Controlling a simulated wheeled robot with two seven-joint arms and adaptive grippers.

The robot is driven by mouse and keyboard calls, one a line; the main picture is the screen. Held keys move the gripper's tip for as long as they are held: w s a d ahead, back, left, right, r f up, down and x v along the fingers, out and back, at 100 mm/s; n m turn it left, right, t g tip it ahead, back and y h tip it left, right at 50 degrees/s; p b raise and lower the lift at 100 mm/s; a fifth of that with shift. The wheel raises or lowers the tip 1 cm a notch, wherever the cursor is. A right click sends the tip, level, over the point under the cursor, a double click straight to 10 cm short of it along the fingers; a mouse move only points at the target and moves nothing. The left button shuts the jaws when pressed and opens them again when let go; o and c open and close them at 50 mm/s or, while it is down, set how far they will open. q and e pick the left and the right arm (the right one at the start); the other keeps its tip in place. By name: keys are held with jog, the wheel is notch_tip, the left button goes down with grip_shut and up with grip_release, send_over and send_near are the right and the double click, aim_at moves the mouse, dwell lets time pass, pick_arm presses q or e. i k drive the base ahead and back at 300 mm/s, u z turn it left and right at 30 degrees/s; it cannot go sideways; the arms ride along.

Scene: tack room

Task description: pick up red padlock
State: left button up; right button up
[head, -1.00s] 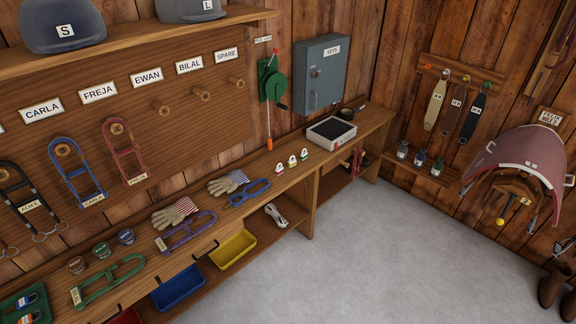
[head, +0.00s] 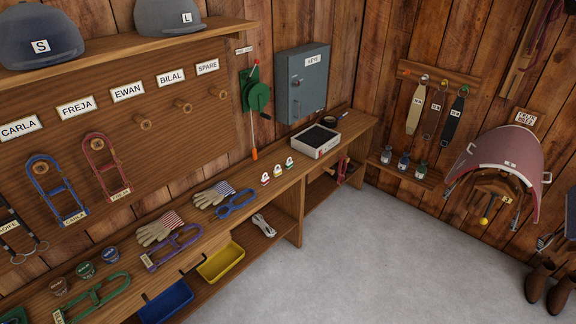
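No item can be told for certain to be the red padlock. Three small white items with coloured parts stand in a row on the bench: a red-marked one (head: 265,179), a yellow-marked one (head: 277,170) and a green-marked one (head: 289,163). They are too small to tell whether they are padlocks. A red object (head: 343,169) shows at the far end of the bench, below its top; its shape is unclear. Neither of my grippers is in view.
The wooden bench (head: 222,217) runs along the left wall with gloves (head: 158,228), halters and jars on it. A black-topped white box (head: 316,141) stands near its far end, below the grey key cabinet (head: 303,84). A saddle (head: 505,152) hangs right.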

aim_at(265, 181)
jog(key=u, duration=0.5)
jog(key=i, duration=2.15)
jog(key=z, duration=0.25)
